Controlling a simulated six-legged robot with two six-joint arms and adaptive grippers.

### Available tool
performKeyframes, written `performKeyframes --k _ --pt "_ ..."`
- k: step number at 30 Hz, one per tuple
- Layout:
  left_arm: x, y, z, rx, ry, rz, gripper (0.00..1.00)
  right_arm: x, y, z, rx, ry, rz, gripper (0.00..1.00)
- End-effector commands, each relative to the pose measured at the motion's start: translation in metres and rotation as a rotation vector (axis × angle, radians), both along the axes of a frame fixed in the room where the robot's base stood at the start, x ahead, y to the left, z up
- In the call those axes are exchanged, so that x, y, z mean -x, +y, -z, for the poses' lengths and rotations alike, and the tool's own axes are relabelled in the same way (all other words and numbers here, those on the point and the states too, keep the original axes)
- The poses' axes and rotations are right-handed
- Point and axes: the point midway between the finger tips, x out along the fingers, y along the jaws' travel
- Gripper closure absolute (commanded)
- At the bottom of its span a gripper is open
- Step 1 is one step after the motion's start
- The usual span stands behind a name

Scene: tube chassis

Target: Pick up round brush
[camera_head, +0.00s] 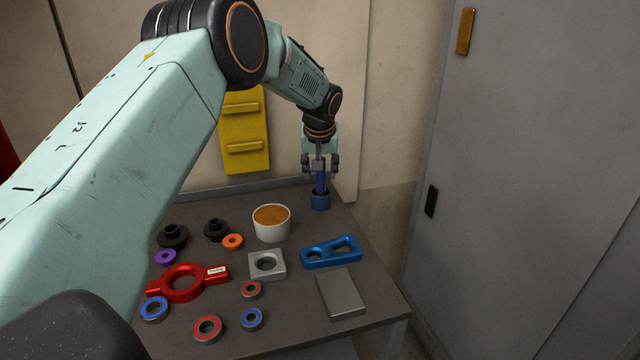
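A slim blue upright piece (321,181), which looks like the round brush, stands in a small blue cup (320,201) at the back right of the table. My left gripper (320,168) points down right above the cup, with its fingers around the top of the blue piece. The fingers are small in the view, and I cannot tell whether they grip it. The brush's lower end is hidden in the cup. My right gripper is not in view.
The grey table (300,312) holds a white cup with orange-brown contents (271,222), a blue two-hole part (331,253), a grey block (341,294), a red ring part (183,283) and several small rings. A wall (390,110) stands close behind the cup.

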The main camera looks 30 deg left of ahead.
Motion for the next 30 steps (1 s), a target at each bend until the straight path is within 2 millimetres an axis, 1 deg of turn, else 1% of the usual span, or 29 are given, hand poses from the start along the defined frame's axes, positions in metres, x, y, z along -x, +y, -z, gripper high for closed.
performKeyframes --k 1,2,16,26,29,30 --pt "0.0000 -0.0004 0.0002 0.000 0.000 0.001 0.58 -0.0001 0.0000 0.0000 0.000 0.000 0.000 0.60" --pt "0.0001 -0.0003 0.0002 0.000 0.000 0.001 0.61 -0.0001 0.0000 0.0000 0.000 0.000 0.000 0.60" --pt "0.0003 -0.0003 0.0001 0.001 0.001 0.000 1.00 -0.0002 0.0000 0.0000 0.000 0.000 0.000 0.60" --pt "0.0002 -0.0003 -0.0003 0.000 0.000 0.000 1.00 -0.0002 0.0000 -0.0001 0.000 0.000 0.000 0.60" --pt "-0.0001 -0.0002 -0.0051 -0.001 -0.001 0.000 1.00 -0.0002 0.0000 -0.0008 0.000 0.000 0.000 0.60" --pt "-0.0001 -0.0002 -0.0094 -0.001 -0.001 0.000 1.00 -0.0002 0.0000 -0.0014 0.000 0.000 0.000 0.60"
